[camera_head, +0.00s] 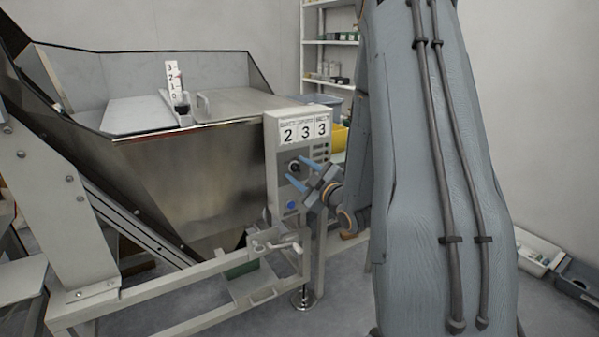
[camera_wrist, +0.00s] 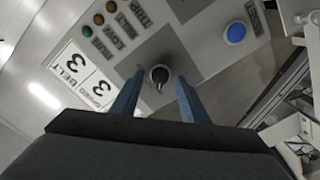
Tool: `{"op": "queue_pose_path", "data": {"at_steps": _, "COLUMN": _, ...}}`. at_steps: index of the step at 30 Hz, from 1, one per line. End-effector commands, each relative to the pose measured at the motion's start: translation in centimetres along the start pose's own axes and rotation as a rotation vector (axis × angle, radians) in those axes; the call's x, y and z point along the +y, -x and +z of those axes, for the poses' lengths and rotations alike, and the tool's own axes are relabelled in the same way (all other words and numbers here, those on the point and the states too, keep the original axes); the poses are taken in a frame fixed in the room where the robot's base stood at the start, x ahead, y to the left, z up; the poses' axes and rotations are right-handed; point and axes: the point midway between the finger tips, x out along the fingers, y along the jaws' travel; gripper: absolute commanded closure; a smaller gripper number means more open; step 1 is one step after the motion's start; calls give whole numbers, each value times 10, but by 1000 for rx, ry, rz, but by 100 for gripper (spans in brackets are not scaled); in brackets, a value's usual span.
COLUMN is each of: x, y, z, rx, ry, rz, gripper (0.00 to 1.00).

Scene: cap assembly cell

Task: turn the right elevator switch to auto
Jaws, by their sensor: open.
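A grey control box (camera_head: 272,160) on the hopper frame carries a black rotary switch (camera_head: 294,167) on its front panel. The switch also shows in the wrist view (camera_wrist: 160,74), with a dark knob pointing down in that picture. My gripper (camera_head: 300,175) is in front of the panel, its two blue fingers open. In the wrist view the fingers (camera_wrist: 157,98) lie to either side of the switch, with clear space between them and the knob. I cannot tell whether they reach the panel. The writing around the switch is too small to read.
A blue button (camera_head: 291,205) sits below the switch; it also shows in the wrist view (camera_wrist: 236,33). Number cards (camera_head: 304,131) top the box, and several small lamps (camera_wrist: 99,19) are on the panel. A metal hopper (camera_head: 195,185) stands left. A shelf (camera_head: 330,42) stands behind.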

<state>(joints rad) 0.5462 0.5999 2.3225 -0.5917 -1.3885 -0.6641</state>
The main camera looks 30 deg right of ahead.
Motion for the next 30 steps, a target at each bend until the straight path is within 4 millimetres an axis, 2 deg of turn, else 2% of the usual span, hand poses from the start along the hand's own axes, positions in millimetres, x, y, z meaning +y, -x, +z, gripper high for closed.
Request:
{"op": "queue_pose_path", "data": {"at_steps": 6, "x": 0, "y": 0, "z": 0, "rx": -1, "ry": 0, "rz": 0, "gripper": 61}}
{"op": "queue_pose_path", "data": {"at_steps": 13, "x": 0, "y": 0, "z": 0, "rx": -1, "ry": 0, "rz": 0, "gripper": 99}}
{"op": "queue_pose_path", "data": {"at_steps": 22, "x": 0, "y": 0, "z": 0, "rx": -1, "ry": -35, "rz": -1, "gripper": 99}}
{"op": "queue_pose_path", "data": {"at_steps": 30, "x": 1, "y": 1, "z": 0, "rx": -3, "ry": -193, "rz": -2, "gripper": 99}}
